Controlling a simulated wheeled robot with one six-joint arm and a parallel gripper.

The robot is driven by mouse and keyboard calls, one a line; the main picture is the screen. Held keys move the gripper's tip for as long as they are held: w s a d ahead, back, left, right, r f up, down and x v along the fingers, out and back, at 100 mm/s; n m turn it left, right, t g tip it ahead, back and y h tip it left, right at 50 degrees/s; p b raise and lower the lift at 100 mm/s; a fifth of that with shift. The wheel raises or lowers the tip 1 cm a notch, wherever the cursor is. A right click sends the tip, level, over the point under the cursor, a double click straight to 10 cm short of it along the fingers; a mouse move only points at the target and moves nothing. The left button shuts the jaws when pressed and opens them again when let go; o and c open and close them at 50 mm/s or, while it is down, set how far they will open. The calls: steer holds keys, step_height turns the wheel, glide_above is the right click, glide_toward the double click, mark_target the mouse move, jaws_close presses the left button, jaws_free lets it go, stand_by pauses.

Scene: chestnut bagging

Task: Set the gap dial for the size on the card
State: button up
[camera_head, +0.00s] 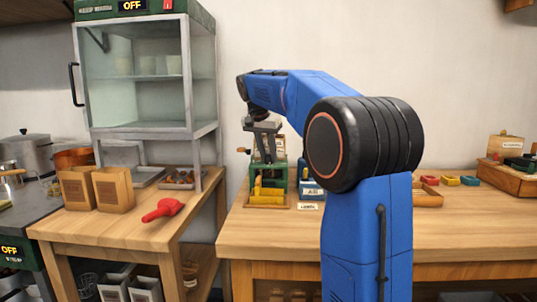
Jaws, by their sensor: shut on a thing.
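A small green machine (292,172) with yellow parts (267,192) at its front stands at the left end of the right-hand wooden table. My gripper (266,157) points down at the top of this machine and is shut on a part there. The gap dial cannot be made out, so I cannot tell whether that part is the dial. A blue box with a pale label (312,191) stands to the right of the machine, partly behind my arm. A small white card (308,206) lies in front of it; its print is too small to read.
A glass-fronted cabinet (150,95) stands on the left table (110,227), with brown paper bags (113,190) and a red scoop (163,210) before it. Coloured blocks (468,181) and a wooden tray (508,180) are at right. The right table's front (270,236) is clear.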

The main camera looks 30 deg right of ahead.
steer(key=m, duration=0.1)
steer(key=m+g, duration=0.1)
steer(key=m, duration=0.2)
steer(key=shift+w+g+h, duration=0.25)
steer(key=shift+g+h, duration=0.05)
steer(key=shift+m+g, duration=0.8)
steer(key=shift+m, duration=1.4)
steer(key=o, duration=1)
